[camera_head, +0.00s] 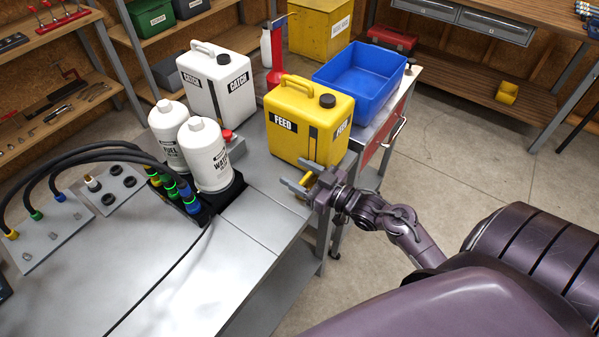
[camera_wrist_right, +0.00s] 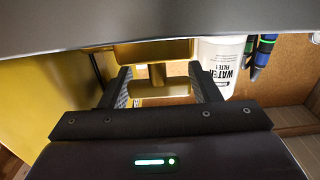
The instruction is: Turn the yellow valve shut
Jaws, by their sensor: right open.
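The yellow valve (camera_head: 304,179) shows as a small yellow piece at the bench edge, just in front of the yellow FEED jug (camera_head: 305,122). In the right wrist view a brass-yellow part (camera_wrist_right: 165,90), likely the valve handle, lies between my fingers. My right gripper (camera_head: 309,184) is at the valve, open, with a finger on either side of it; it also shows in the right wrist view (camera_wrist_right: 163,88). I cannot tell whether either finger touches the valve. The gripper partly hides the valve in the head view. My left gripper is not in view.
A white CATCH jug (camera_head: 213,90), white bottles (camera_head: 207,155) and coloured hose couplings (camera_head: 186,195) stand left of the FEED jug. A blue bin (camera_head: 360,80) stands behind it on a cart. The bench front (camera_head: 190,275) is mostly clear.

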